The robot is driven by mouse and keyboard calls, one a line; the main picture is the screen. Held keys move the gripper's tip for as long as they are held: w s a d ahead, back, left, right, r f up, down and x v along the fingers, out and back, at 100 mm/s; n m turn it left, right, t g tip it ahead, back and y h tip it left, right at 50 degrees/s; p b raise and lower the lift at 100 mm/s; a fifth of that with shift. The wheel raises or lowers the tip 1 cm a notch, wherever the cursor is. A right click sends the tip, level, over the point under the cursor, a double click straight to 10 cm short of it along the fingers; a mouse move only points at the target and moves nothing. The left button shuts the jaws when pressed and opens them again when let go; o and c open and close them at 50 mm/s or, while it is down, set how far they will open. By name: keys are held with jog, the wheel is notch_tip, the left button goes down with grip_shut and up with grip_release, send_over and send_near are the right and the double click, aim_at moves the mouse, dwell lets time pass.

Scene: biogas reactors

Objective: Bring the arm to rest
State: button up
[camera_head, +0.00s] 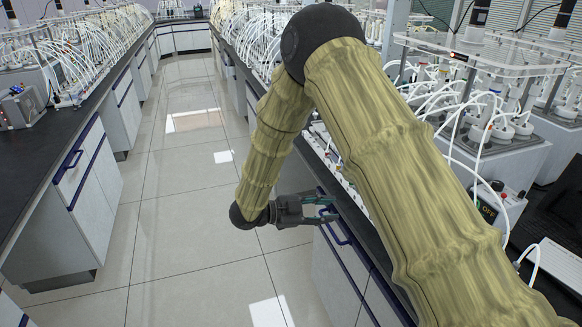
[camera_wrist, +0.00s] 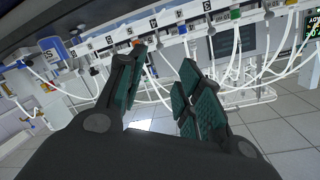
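My arm, in a yellowish cover, reaches from the lower right of the head view, bends at a dark joint near the top, and comes down over the aisle. My gripper (camera_head: 318,210) is at its lower end, level with the edge of the right-hand bench and pointing right towards it. In the wrist view my gripper (camera_wrist: 160,88) shows two dark fingers with green pads, spread apart with nothing between them. Whether a fingertip touches the bench front cannot be told from the head view.
The right bench (camera_head: 345,262) has blue drawer handles and carries reactors with white tubes (camera_head: 480,115). The left bench (camera_head: 70,200) bears a grey device (camera_head: 22,106) and more tubes. The tiled aisle (camera_head: 185,215) between them is clear. A numbered rail (camera_wrist: 160,32) with tubes spans the wrist view.

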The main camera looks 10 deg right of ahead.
jog(key=d+f+n+t+y, duration=0.35)
jog(key=f+n+t, duration=0.35)
jog(key=f, duration=0.6)
jog(key=s+a+f+n+y, duration=0.1)
jog(key=s+f+n+y, duration=0.5)
jog(key=s+f+n, duration=0.45)
jog(key=s+a+f+n+g+y, duration=0.2)
jog(key=s+f, duration=0.1)
jog(key=s, duration=0.6)
jog(key=s+a+f+n+g+y, duration=0.2)
jog(key=s+f, duration=0.1)
jog(key=s, duration=0.7)
jog(key=s+a+f+n+g+y, duration=0.1)
jog(key=s+f+n+g+y, duration=0.1)
jog(key=s, duration=0.7)
jog(key=shift+s+a+f+n+g+y, duration=0.4)
jog(key=shift+f+n+g, duration=0.1)
jog(key=shift+f, duration=0.45)
